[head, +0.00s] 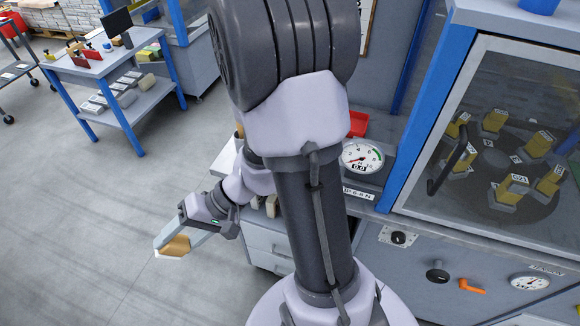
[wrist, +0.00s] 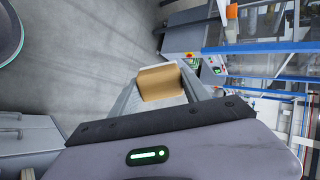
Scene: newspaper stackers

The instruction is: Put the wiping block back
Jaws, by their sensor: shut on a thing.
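The wiping block (head: 176,246) is a tan block with a white pad along one side. It is between the fingers of my gripper (head: 182,241), which is shut on it. My gripper holds it out over the open grey floor, to the left of the drawer unit. In the wrist view the tan block (wrist: 160,84) sits between the two grey fingers, its white strip facing away. The holder or resting place for the block cannot be made out; my arm hides part of the bench.
A machine with a glass window (head: 497,160) stands at the right, with a dial gauge (head: 361,157) beside it. A red tray (head: 357,124) is partly behind my arm. White drawers (head: 268,240) stand below. A blue-legged table (head: 110,70) is at the back left. The floor between is clear.

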